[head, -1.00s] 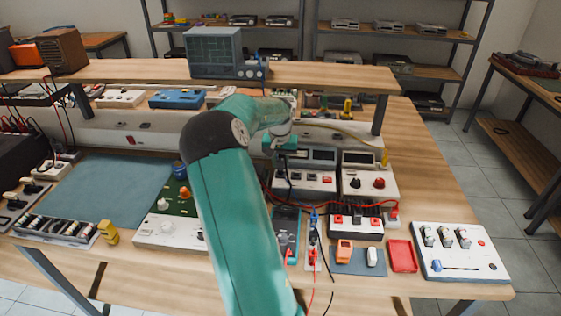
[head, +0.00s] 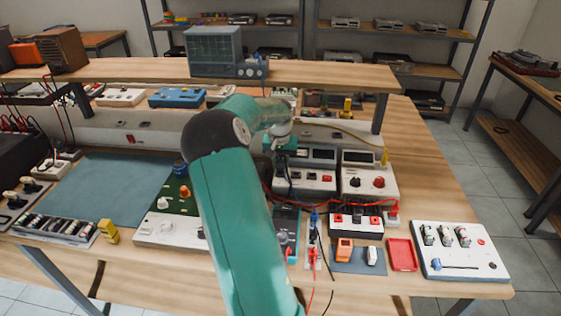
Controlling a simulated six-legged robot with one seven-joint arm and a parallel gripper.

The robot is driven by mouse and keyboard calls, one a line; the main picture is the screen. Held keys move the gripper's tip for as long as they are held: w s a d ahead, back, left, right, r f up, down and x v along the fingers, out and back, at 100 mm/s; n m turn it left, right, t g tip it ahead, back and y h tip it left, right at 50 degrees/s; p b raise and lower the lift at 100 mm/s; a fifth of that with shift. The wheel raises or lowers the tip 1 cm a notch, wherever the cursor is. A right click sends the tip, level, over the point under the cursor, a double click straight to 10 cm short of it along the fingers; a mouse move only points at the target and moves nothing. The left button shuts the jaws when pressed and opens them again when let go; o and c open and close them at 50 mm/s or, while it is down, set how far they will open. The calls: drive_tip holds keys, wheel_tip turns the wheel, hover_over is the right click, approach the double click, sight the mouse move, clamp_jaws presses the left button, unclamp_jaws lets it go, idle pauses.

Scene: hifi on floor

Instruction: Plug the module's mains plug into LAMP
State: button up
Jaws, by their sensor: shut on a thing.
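My gripper (head: 287,168) points down over the left white-and-grey instrument (head: 320,180) behind the middle of the bench. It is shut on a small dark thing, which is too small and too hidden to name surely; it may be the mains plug. My own arm covers much of the view around it. A white unit with a green board (head: 150,232) stands left of my arm. I cannot read a LAMP label anywhere, so I cannot tell which outlet it is.
A second instrument (head: 369,181) stands to the right, with a black-and-white terminal box (head: 355,221) in front. Red and black leads run near them. A raised shelf (head: 330,77) spans the back. A red tray (head: 402,255) and white panel (head: 458,266) lie at right. A blue-grey mat (head: 110,185) is clear.

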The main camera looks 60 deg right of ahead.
drive_tip(key=shift+f, duration=0.65)
idle(2.2)
drive_tip(key=o, duration=1)
drive_tip(key=shift+s+a+r, duration=0.15)
drive_tip(key=shift+a+r, duration=0.1)
drive_tip(key=shift+r, duration=2.9)
drive_tip(key=shift+s+a+r, duration=0.1)
drive_tip(key=shift+a+r, duration=0.15)
drive_tip(key=shift+r, duration=2.85)
drive_tip(key=shift+s+a+r, duration=0.15)
drive_tip(key=shift+a+r, duration=0.1)
drive_tip(key=shift+r, duration=2.9)
